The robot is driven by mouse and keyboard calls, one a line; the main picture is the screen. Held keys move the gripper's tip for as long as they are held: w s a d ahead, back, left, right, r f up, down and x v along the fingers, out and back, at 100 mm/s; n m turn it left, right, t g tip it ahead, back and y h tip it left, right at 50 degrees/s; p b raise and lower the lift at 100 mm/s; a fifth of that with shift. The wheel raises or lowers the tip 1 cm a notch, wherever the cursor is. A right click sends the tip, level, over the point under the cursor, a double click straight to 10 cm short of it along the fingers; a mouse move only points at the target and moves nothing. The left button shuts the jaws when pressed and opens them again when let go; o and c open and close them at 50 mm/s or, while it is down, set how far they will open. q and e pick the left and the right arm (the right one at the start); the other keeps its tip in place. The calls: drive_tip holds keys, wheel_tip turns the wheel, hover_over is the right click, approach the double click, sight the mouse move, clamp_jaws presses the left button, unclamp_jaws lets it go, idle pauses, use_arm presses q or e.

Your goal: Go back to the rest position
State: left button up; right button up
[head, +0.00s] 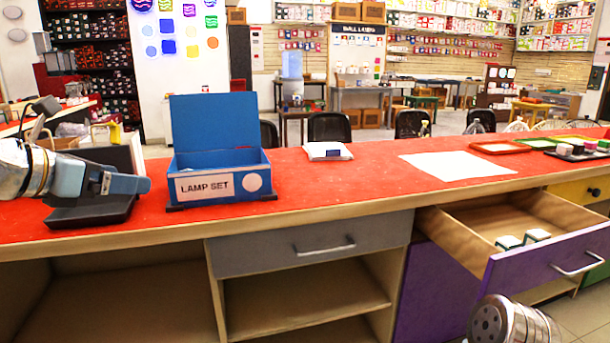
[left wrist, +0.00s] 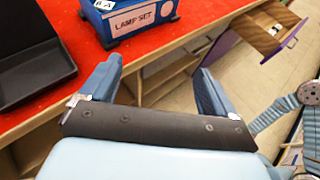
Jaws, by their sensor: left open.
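My left gripper (head: 132,184) is at the left of the head view, above the red counter (head: 350,200) and in front of a black tray (head: 92,212). In the left wrist view my left gripper (left wrist: 158,84) has its two blue fingers apart with nothing between them. Part of my right arm shows at the lower right of the head view, but its gripper is not in view. A blue box labelled "LAMP SET" (head: 219,187) stands on the counter with its lid up, to the right of my left gripper.
A purple-fronted drawer (head: 550,258) is pulled out at the right, with small pale and green items (head: 522,240) inside. A grey drawer (head: 310,245) below the counter is closed. A white packet (head: 327,151) and a white sheet (head: 457,165) lie on the counter.

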use_arm(q)
drive_tip(key=w+d+f+m+g+y, duration=0.1)
drive_tip(key=w+f+m+g, duration=0.2)
drive_tip(key=f, duration=0.8)
drive_tip(key=w+d+f+m, duration=0.15)
drive_tip(key=w+f, duration=0.35)
drive_tip(key=f, duration=0.6)
drive_tip(key=s+d+f+m+g+y, duration=0.15)
drive_tip(key=f+m, duration=0.25)
drive_tip(key=f, duration=0.6)
drive_tip(key=w+d+f+m+g+h, duration=0.1)
drive_tip(key=d+f+m, duration=0.2)
drive_tip(key=f, duration=0.7)
drive_tip(key=s+d+f+m+g, duration=0.2)
drive_tip(key=s+d+f+m, duration=0.3)
drive_tip(key=f, duration=0.4)
drive_tip(key=s+d+f+m+g, duration=0.1)
drive_tip(key=s+d+f+m, duration=0.1)
drive_tip(key=s+f+m, duration=0.35)
drive_tip(key=s+d+f+m+g, duration=0.1)
drive_tip(key=s+d+f+m, duration=0.2)
drive_tip(key=s+f, duration=0.2)
drive_tip(key=s+d+f+m+g, duration=0.1)
drive_tip(key=s+f, duration=0.4)
drive_tip(key=s, duration=0.5)
drive_tip(key=d+m, duration=0.1)
drive_tip(key=m, duration=0.1)
drive_tip(key=shift+s+d+f+m+g, duration=0.25)
drive_tip(key=shift+d+f+m+g, duration=0.1)
drive_tip(key=shift+d+f+m, duration=0.05)
